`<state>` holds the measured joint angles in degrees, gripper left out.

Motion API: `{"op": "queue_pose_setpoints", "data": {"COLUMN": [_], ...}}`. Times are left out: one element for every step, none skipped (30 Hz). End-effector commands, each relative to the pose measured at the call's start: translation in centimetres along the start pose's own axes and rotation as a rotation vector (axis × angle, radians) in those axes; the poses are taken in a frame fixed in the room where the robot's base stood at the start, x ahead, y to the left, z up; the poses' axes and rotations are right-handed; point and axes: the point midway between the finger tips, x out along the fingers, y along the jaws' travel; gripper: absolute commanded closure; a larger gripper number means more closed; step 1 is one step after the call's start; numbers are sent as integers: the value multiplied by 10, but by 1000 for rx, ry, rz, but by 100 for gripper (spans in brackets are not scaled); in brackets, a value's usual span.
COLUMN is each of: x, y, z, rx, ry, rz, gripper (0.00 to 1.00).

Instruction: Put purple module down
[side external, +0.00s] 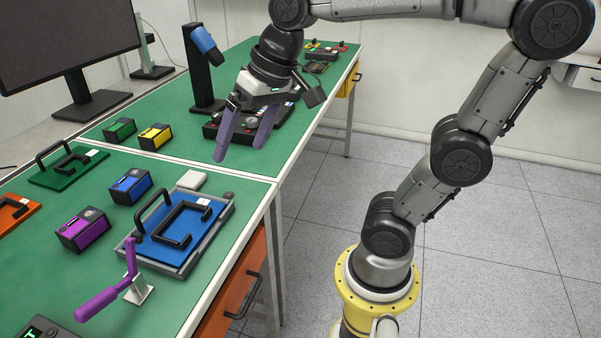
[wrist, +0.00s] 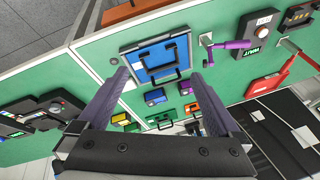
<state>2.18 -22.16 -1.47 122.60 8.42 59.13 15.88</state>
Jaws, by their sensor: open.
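The purple module (side external: 83,230), a small box with a dark frame, sits on the green bench top, left of the blue plate with black handles (side external: 178,232). It also shows small in the wrist view (wrist: 185,88). My gripper (side external: 241,150) is open and empty, raised over the bench to the right of the modules and well apart from the purple one. In the wrist view my gripper's fingers (wrist: 158,70) are spread, with nothing between them.
A blue module (side external: 130,186), green module (side external: 120,130) and yellow module (side external: 155,137) stand nearby. A purple-handled lever clamp (side external: 110,290) stands at the front. A black stand with a blue device (side external: 204,70) rises behind. Green (side external: 68,168) and orange (side external: 14,211) handled plates lie left.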

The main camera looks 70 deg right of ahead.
Motion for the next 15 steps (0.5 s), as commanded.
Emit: {"op": "queue_pose_setpoints", "data": {"x": [-1, 0, 2, 4, 6, 9, 10, 12, 14, 16, 17, 17, 18, 18, 19], "y": [11, 17, 25, 31, 36, 42, 46, 50, 54, 56, 57, 59, 60, 60, 61], "z": [21, 31, 43, 52, 60, 69, 74, 79, 85, 88, 90, 92, 93, 94, 94], "rx": [-69, -110, -164, -200, -234, -273, -300, -324, -348, -363, -376, -387, -393, -396, -399], "ry": [27, 40, 57, 69, 78, 89, 97, 104, 110, 114, 117, 121, 121, 121, 121], "rz": [13, 22, 34, 42, 51, 60, 67, 73, 79, 83, 86, 89, 91, 92, 92], "gripper": [0, 0, 0, 0, 0, 0, 0, 0, 0, 0, 0, 0, 0, 0, 0]}}
